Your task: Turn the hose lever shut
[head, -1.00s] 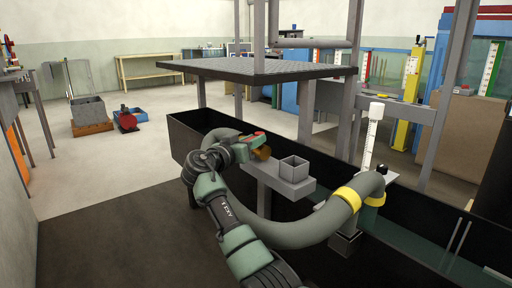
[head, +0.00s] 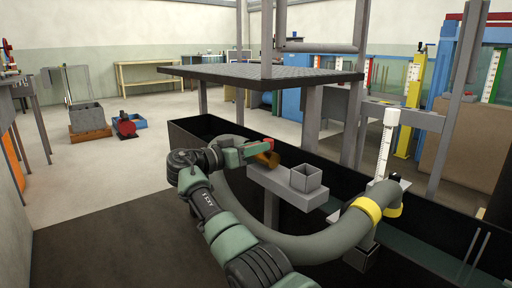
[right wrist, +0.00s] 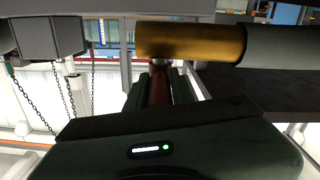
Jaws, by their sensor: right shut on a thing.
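The grey hose (head: 297,245) curves from behind my right arm to a yellow-banded end at the right. Its brass valve body (head: 268,159) sits beside the grey bracket in the head view, and the brass part (right wrist: 190,40) fills the top middle of the right wrist view. The red lever (head: 258,144) is at my right gripper (head: 243,150). In the right wrist view the dark red lever (right wrist: 159,86) runs from the brass part down between the fingers, which are shut on it. My palm hides its lower end. My left gripper is not in view.
A grey bracket (head: 287,188) with a small open box (head: 306,177) stands close right of the valve. The black flume wall (head: 205,127) runs behind. A dark grated platform (head: 262,76) and its posts rise beyond.

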